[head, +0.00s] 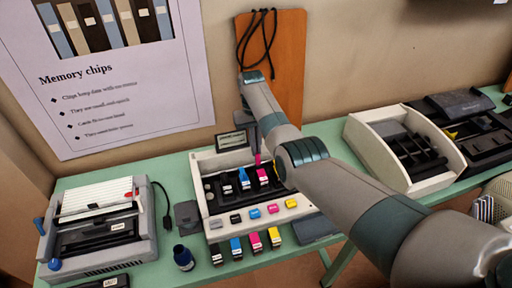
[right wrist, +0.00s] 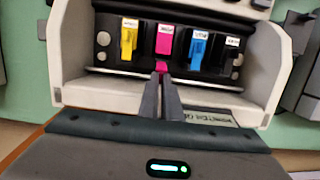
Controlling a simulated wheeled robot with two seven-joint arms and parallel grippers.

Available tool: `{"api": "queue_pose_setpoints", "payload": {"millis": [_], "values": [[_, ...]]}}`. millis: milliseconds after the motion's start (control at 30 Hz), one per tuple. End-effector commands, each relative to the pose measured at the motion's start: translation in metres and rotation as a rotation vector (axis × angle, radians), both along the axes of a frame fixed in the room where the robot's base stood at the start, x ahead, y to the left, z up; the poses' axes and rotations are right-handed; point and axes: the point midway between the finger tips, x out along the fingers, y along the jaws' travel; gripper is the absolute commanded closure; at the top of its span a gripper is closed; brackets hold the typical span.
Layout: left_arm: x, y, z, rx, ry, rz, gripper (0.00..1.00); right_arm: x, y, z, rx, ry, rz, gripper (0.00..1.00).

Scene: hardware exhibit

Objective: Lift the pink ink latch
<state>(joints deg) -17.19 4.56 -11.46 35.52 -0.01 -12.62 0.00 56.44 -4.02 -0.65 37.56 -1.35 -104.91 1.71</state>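The inkjet cutaway (head: 214,206) is a pale open-topped case with black, blue, pink and yellow cartridges in a row. The pink ink latch (head: 257,159) shows as a small pink tab standing up behind the pink cartridge (head: 263,176). In the right wrist view the pink latch (right wrist: 162,67) is at my fingertips, below the pink cartridge (right wrist: 165,40). My right gripper (right wrist: 161,76) has its dark fingers close together and appears shut on this tab. In the head view my arm mostly hides the gripper. My left gripper is not in view.
Loose cartridges (head: 255,243) stand on the green table in front of the case. A printer (head: 100,225) is at the left and an open pale case (head: 400,150) at the right. A small sign (head: 232,141) and an orange board (head: 290,65) stand behind.

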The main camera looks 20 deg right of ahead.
Motion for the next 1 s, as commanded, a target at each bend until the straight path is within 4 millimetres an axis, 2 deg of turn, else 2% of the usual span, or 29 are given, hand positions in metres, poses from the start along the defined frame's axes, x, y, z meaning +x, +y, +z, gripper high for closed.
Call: {"api": "queue_pose_setpoints", "payload": {"millis": [67, 100, 167, 667, 867, 1000], "values": [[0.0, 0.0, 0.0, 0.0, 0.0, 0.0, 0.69, -0.001, 0.0, -0.001, 0.0, 0.003, 0.0, 1.0], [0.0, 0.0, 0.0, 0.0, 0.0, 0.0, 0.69, -0.001, 0.0, -0.001, 0.0, 0.002, 0.0, 0.88], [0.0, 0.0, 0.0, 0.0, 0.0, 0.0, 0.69, -0.001, 0.0, -0.001, 0.0, 0.002, 0.0, 0.77], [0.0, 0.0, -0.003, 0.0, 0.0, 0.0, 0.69, 0.002, 0.0, 0.007, 0.0, -0.001, 0.0, 0.77], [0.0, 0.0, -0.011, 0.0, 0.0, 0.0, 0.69, 0.007, 0.0, 0.029, 0.0, -0.004, 0.001, 0.77], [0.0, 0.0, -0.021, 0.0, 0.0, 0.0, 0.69, 0.012, 0.001, 0.053, 0.0, -0.004, 0.001, 0.77]]}}
